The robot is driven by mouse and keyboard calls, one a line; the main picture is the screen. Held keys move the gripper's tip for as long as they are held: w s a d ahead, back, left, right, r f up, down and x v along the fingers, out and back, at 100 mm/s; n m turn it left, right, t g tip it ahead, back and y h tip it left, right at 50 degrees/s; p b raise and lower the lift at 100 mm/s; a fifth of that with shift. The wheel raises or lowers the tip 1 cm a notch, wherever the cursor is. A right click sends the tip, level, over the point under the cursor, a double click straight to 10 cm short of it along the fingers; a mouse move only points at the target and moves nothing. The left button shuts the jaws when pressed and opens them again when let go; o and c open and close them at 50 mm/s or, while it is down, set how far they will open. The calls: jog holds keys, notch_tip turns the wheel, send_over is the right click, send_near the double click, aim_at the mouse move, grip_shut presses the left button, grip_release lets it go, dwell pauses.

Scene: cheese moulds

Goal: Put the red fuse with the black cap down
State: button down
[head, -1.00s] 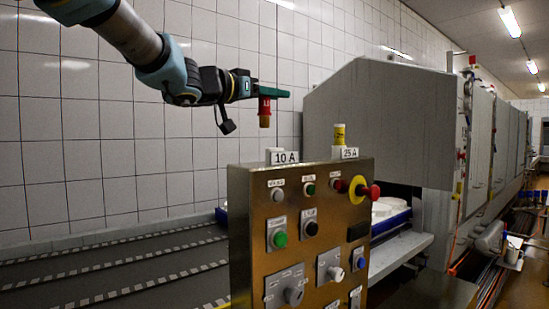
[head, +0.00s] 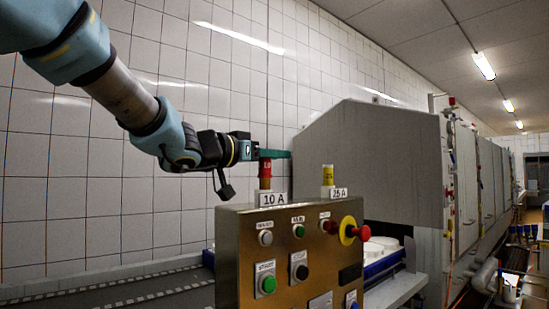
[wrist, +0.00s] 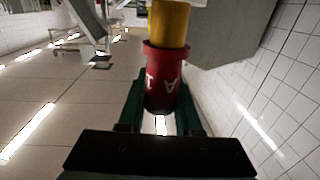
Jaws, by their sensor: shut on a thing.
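My gripper (head: 274,154) has green fingers shut on a red fuse (head: 265,169), held upright with its yellowish end down. The fuse is over the "10 A" holder (head: 272,199) on top of the control box; its lower end meets the top of that holder in the picture. I cannot tell whether it is touching or seated. In the wrist view the red fuse (wrist: 165,75) sits between the two green fingers, its yellow end (wrist: 169,22) pointing away. No black cap shows in either view.
A yellow fuse (head: 328,171) stands in the "25 A" holder (head: 338,193) to the right. The metal control box (head: 240,235) carries buttons and a red knob (head: 364,233). A large grey machine (head: 385,155) stands behind; a blue crate (head: 384,264) holds white moulds.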

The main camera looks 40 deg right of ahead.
jog(key=c, duration=0.6)
grip_release()
jog(key=a+b, duration=0.2)
jog(key=a, duration=1)
jog(key=shift+s, duration=0.15)
